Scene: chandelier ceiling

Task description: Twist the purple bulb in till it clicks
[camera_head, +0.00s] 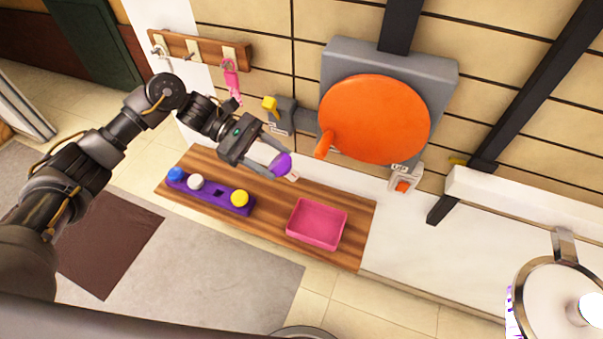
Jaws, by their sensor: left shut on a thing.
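The purple bulb (282,165) is in my left gripper (271,158), which is shut on it. The bulb's rounded purple end points down and to the right, and a pale part shows between the fingers. The gripper holds it above the wooden shelf (269,215), left of the orange disc. No socket is seen clearly enough to name, and the bulb is apart from the bulb rack. My right gripper is out of view.
A large orange disc (376,118) is on the wall. A round metal-rimmed fixture (522,284) stands at lower right.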

